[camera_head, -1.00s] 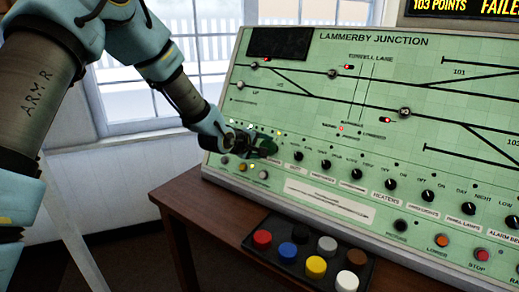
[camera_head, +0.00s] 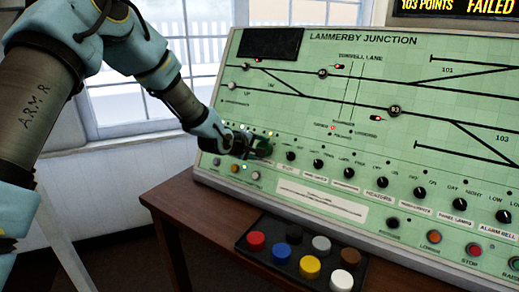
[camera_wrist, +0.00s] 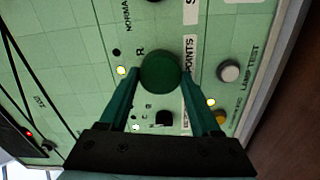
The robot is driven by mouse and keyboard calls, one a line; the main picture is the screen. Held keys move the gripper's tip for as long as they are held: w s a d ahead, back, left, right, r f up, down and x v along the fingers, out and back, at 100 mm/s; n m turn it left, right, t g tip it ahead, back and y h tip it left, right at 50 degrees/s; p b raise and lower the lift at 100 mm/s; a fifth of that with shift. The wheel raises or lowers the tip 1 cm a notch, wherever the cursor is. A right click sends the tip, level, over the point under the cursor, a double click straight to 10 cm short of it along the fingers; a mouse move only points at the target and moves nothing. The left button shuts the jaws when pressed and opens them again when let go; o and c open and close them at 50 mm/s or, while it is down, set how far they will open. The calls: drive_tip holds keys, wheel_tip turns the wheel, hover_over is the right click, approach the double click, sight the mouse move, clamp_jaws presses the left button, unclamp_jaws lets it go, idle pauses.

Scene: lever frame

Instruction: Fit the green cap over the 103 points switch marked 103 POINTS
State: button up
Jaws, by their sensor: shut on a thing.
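My gripper (camera_head: 257,149) is at the lower left part of the panel in the head view. In the wrist view my gripper (camera_wrist: 160,82) is shut on the round dark green cap (camera_wrist: 160,72), with a finger on each side. The cap is in front of the panel; what lies behind it is hidden, and I cannot tell whether it touches the panel. A white label strip (camera_wrist: 187,110) reading POINTS runs just right of the cap; its number is not readable. A small black switch (camera_wrist: 163,118) shows between my fingers, below the cap in the picture.
The green Lammerby Junction panel (camera_head: 330,85) stands on a brown table (camera_head: 180,205). A grey lamp-test button (camera_wrist: 229,71) and lit lamps are close to my fingers. A black tray (camera_head: 268,262) of coloured caps lies in front. A display (camera_head: 455,7) reads 103 POINTS FAILED.

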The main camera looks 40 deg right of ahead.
idle(0.3)
drive_tip(key=o, duration=1.4)
drive_tip(key=p+v, duration=0.2)
drive_tip(key=v, duration=0.6)
drive_tip(key=shift+p, duration=0.35)
drive_tip(key=shift+w, duration=0.1)
